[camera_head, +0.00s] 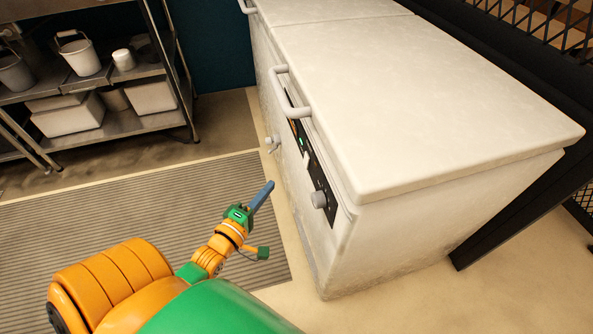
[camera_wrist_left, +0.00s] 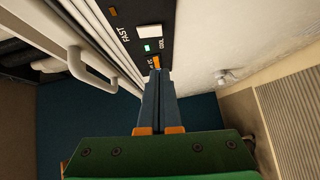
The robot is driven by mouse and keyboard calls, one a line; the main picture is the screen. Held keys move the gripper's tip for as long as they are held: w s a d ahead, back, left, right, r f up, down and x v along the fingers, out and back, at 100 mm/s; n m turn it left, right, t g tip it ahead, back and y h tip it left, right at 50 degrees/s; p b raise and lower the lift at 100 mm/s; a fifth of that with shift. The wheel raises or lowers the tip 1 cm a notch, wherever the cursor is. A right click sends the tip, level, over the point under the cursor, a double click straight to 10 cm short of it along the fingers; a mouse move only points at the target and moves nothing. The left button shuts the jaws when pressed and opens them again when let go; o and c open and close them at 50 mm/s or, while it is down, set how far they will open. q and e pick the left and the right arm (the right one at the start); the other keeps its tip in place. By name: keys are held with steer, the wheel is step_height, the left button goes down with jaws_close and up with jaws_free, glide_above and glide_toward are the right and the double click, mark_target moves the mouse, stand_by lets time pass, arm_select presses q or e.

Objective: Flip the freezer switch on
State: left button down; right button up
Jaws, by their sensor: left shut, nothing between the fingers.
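The white chest freezer (camera_head: 420,95) stands at the right in the head view. Its dark control panel (camera_head: 319,179) is on the front side and also shows in the left wrist view (camera_wrist_left: 126,32). The panel bears a white square switch (camera_wrist_left: 150,31), a lit green light (camera_wrist_left: 147,47) and an orange piece (camera_wrist_left: 156,61). My left gripper (camera_head: 269,185) is shut and empty, in front of the panel. In the left wrist view its fingertips (camera_wrist_left: 157,72) overlap the panel's edge near the orange piece; I cannot tell whether they touch. My right gripper is not in view.
A lid handle (camera_head: 290,91) and a round grey knob (camera_head: 319,199) stick out from the freezer front. A small tap (camera_head: 272,142) is lower down. A striped mat (camera_head: 70,235) covers the floor at left. A metal shelf (camera_head: 130,125) with buckets stands behind.

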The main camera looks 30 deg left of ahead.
arm_select(q)
steer(key=b, duration=0.1)
glide_toward(306, 160)
steer(key=w+a+f, duration=0.2)
steer(key=w+a, duration=0.2)
steer(key=w+d, duration=0.2)
steer(key=shift+w+d+f, duration=0.1)
steer(key=shift+w+f, duration=0.15)
steer(key=shift+f, duration=0.1)
